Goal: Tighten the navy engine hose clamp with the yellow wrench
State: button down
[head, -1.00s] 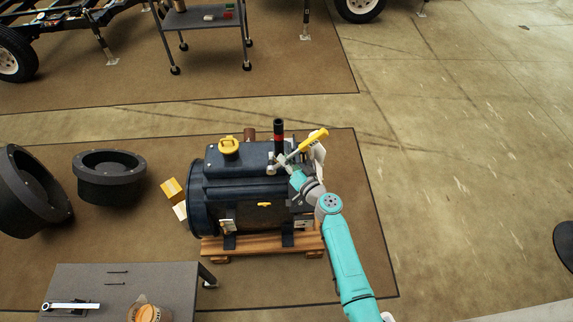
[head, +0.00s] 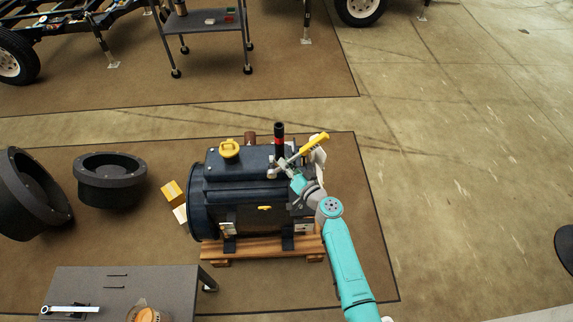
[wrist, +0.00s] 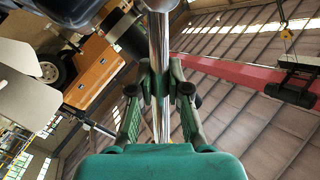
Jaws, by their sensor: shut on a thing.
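The navy engine (head: 240,185) lies on a wooden pallet (head: 265,250) in the head view. A black upright hose (head: 279,131) with a red band (head: 279,141) rises from its top right. The clamp itself is too small to make out. The yellow wrench (head: 314,145) slants across the engine's top right, yellow handle up to the right, metal head beside the hose's foot. Whether the head sits on the clamp is unclear. My gripper (head: 297,172) is at the wrench's shaft. In the wrist view my gripper (wrist: 160,85) is shut on the metal shaft (wrist: 161,45).
A yellow cap (head: 229,149) sits on the engine top, left of the hose. A grey table (head: 140,283) stands at front left with another wrench (head: 70,309). Black round parts (head: 109,178) lie to the left.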

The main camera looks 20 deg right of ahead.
jog(key=shift+w+d, duration=0.3)
jog(key=shift+w, duration=0.6)
dwell(0.4)
jog(key=c, duration=1.8)
grip_release()
grip_shut()
jog(key=shift+d+f+m+t, duration=0.25)
jog(key=shift+d+m+t, duration=0.1)
jog(key=shift+m, duration=0.25)
jog(key=shift+d+f+m+t, duration=0.25)
jog(key=shift+d+m+t, duration=0.1)
jog(key=shift+m, duration=0.25)
